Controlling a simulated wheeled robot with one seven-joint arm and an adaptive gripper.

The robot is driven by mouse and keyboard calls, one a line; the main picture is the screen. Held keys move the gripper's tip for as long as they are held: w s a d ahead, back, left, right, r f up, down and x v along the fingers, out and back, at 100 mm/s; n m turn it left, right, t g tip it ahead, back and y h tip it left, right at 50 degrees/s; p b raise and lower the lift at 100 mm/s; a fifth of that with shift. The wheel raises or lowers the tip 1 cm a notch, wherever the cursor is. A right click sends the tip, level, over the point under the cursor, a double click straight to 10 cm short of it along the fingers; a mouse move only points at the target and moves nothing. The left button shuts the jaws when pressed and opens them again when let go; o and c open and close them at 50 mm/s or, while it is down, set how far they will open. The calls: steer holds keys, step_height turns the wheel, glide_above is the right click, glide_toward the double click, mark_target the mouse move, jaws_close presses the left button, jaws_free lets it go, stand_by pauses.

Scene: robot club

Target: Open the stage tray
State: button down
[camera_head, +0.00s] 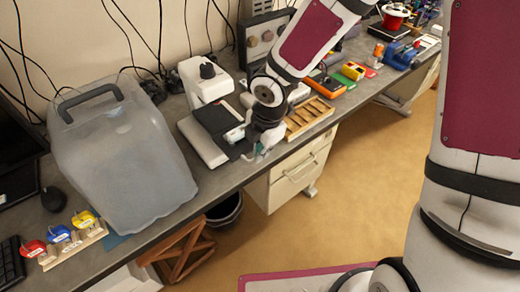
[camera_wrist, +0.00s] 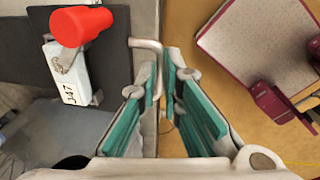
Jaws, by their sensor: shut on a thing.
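The stage tray (camera_head: 212,119) is a flat dark plate on the white base of an instrument on the desk. In the wrist view the dark plate (camera_wrist: 112,62) lies left of the fingers. A light handle (camera_wrist: 148,43) stands out from its edge toward my gripper. My gripper (camera_head: 258,153) is at the desk's front edge, at the near right end of the plate. In the wrist view its teal-padded fingers (camera_wrist: 165,85) are shut on the handle, partly hiding it.
A large translucent container (camera_head: 120,150) stands left of the instrument (camera_head: 203,82). A wooden rack (camera_head: 307,117) lies to the right on the desk. A white drawer unit (camera_head: 290,178) is below. The floor (camera_head: 350,200) in front is clear near the desk.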

steer(key=c, duration=2)
jaws_free()
step_height(320, 180, up, 12)
steer(key=s+d, duration=0.1)
steer(key=shift+s+d, duration=0.15)
steer(key=shift+s, duration=0.25)
steer(key=shift+f, duration=0.1)
steer(key=s+d+r+m+t, duration=0.2)
steer(key=s+d+r+m, duration=0.5)
steer(key=m, duration=0.5)
steer(key=s+d+r+m+t+h+b, duration=0.1)
steer(key=s+d+r+m+t, duration=0.1)
steer(key=s+d+r+m, duration=0.5)
steer(key=m, duration=0.6)
steer(key=shift+d+r+b, duration=0.2)
steer(key=shift+r+b, duration=0.05)
steer(key=shift+b, duration=0.05)
